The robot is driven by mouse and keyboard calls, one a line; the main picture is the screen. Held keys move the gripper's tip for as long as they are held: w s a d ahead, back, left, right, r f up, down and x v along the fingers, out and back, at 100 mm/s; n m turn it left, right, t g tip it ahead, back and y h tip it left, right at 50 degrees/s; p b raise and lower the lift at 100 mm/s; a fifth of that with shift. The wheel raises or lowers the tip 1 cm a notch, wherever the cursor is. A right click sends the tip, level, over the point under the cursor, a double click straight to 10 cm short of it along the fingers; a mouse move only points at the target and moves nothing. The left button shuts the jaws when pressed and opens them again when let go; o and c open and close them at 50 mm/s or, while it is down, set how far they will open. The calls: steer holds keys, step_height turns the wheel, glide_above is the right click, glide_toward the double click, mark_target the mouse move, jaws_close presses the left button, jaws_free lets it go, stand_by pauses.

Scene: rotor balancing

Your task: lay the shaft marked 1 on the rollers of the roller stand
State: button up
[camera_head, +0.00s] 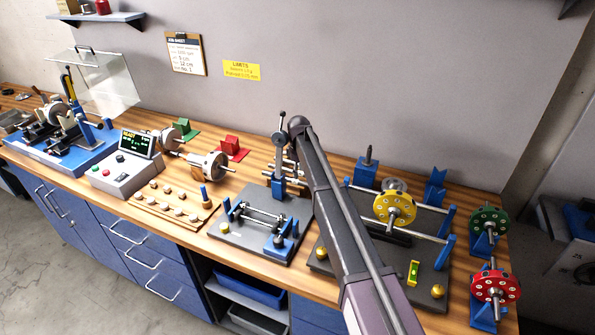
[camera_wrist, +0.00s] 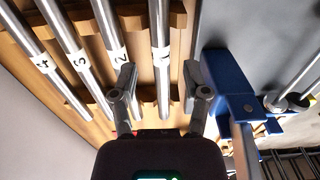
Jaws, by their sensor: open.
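The shaft marked 1 (camera_wrist: 161,75) is a bright metal rod lying in a wooden rack (camera_wrist: 180,22) in the wrist view, at the right end of a row with shafts marked 2 (camera_wrist: 107,35), 3 (camera_wrist: 65,40) and 4 (camera_wrist: 32,45). My gripper (camera_wrist: 161,82) is open, with one finger on each side of shaft 1; I cannot tell whether either touches it. The roller stand (camera_head: 228,233) is a grey plate with blue posts and thin rods in the head view, left of my arm. My gripper is hidden behind my arm there.
A blue block (camera_wrist: 228,85) stands close by the right finger in the wrist view. In the head view, a dial gauge post (camera_head: 279,160) rises behind the roller stand. A stand with a yellow disc (camera_head: 394,209) is right of my arm. Small weights (camera_head: 166,198) lie left.

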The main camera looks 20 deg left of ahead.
mark_target(299, 182)
steer(key=shift+f+b, duration=2.6)
steer(key=shift+f, duration=0.4)
jaws_close()
steer(key=shift+r, duration=0.15)
steer(key=shift+r+p, duration=2.9)
steer(key=shift+p, duration=0.2)
